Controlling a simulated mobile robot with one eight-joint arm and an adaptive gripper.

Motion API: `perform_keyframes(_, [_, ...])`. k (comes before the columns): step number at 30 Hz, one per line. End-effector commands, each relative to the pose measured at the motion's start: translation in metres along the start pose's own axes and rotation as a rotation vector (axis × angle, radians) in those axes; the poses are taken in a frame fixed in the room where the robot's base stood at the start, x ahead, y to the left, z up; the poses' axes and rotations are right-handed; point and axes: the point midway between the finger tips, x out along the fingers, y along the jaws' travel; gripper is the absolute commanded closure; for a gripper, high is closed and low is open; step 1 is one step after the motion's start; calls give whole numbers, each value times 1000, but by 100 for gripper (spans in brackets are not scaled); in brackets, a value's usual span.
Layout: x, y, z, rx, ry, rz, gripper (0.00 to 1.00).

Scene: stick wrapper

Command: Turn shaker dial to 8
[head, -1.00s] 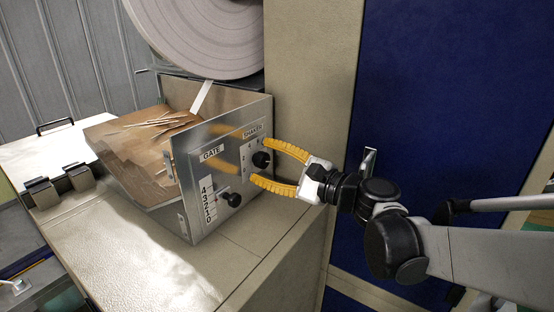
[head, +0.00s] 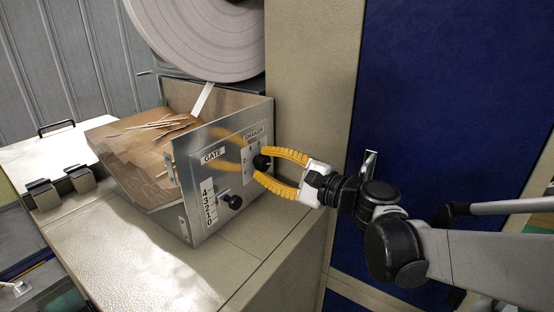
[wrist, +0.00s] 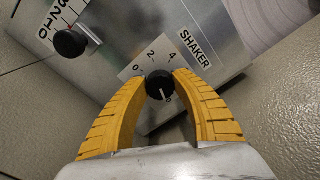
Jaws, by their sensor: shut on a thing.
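The black shaker dial (head: 261,162) is on the metal panel under the SHAKER label. My gripper (head: 266,163) has two yellow ribbed fingers. In the wrist view the fingers (wrist: 160,82) are closed against the dial's left and right sides.
The black gate knob (head: 232,201) sits lower left on the same panel, beside a 4-to-0 scale; it also shows in the wrist view (wrist: 69,43). A hopper of wooden sticks (head: 150,150) lies behind the panel. A large paper roll (head: 205,35) is above. A blue panel (head: 430,90) stands at right.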

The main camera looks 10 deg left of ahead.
Motion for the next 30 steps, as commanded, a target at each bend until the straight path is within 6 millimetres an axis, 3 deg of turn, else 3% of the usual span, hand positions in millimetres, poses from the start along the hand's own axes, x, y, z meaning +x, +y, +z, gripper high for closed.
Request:
perform_keyframes(18, [0, 1, 0, -508, -11, -14, 99])
perform_keyframes(30, [0, 2, -1, -716, -15, -19, 99])
